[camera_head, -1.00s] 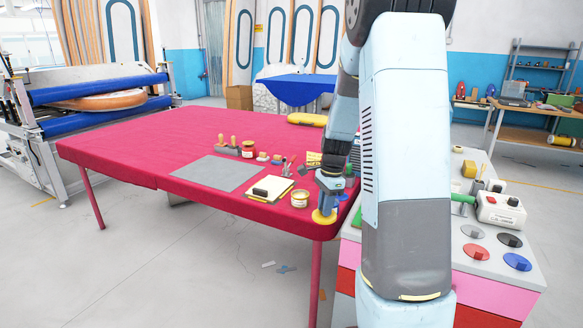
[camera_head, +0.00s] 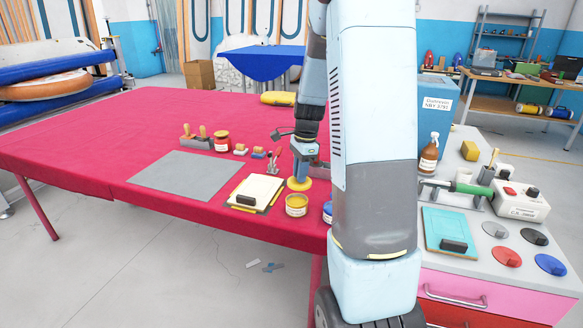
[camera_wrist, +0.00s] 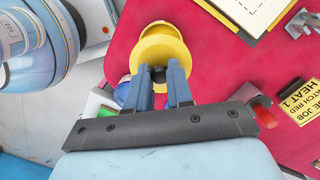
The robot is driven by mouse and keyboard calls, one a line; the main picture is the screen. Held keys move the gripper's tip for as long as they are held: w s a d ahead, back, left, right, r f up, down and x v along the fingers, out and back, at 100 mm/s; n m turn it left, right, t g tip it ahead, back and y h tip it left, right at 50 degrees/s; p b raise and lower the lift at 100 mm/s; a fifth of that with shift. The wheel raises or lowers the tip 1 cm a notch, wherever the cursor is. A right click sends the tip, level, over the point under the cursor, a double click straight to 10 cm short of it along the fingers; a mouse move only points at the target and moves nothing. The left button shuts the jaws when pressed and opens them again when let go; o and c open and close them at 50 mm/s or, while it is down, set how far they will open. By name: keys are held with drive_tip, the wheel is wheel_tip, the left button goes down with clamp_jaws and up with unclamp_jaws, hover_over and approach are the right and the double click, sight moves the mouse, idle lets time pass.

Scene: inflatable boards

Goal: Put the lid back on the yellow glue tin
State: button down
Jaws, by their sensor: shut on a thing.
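My gripper (camera_wrist: 166,88) is shut on the dark knob of the yellow lid (camera_head: 299,184) and holds the lid in the air. The glue tin (camera_head: 296,208) stands upright on the red table near its front right corner, with its yellow top showing and no lid on it. In the head view the lid appears just above and behind the tin. In the wrist view the lid (camera_wrist: 150,65) is in front of the fingertips. More yellow shows beyond it, and I cannot tell whether that is the tin.
A blue tin (camera_head: 327,213) stands close on the right, partly hidden by my arm. A clipboard-like pad (camera_head: 257,190) lies left of the glue tin. A red jar (camera_head: 222,141) and brushes are farther back. A grey mat (camera_head: 185,178) lies at the left.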

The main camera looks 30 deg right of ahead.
drive_tip(key=shift+w+a+f, duration=0.1)
drive_tip(key=shift+a+f, duration=0.2)
drive_tip(key=shift+f, duration=2.8)
drive_tip(key=shift+a+f, duration=0.1)
drive_tip(key=shift+a, duration=0.05)
idle(0.5)
drive_tip(key=shift+c, duration=2.3)
unclamp_jaws()
drive_tip(key=shift+r, duration=3.5)
